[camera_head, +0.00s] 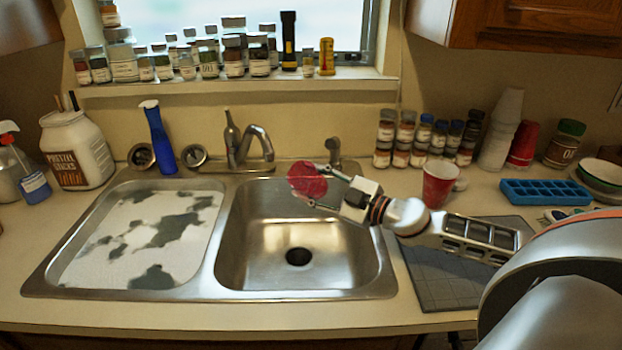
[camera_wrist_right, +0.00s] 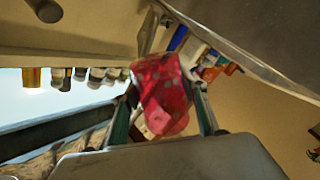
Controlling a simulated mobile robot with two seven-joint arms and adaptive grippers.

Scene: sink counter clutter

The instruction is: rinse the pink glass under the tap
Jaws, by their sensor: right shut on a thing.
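The pink glass (camera_head: 307,180) is a translucent red-pink tumbler held above the back of the right sink basin (camera_head: 300,225). My right gripper (camera_head: 320,186) is shut on it, reaching in from the right. In the right wrist view the glass (camera_wrist_right: 163,88) sits between the two fingers of the gripper (camera_wrist_right: 160,100); it looks tilted. The tap (camera_head: 258,145) is behind the basin, and the glass is to the right of its spout, apart from it in the head view. I see no running water. My left gripper is not in view.
The left basin (camera_head: 140,240) looks filled with pale, patchy suds. A blue bottle (camera_head: 158,137) stands behind it. A red cup (camera_head: 438,186) stands right of the sink, near my right arm, with spice jars (camera_head: 405,140) behind. The right basin's floor is bare around its drain.

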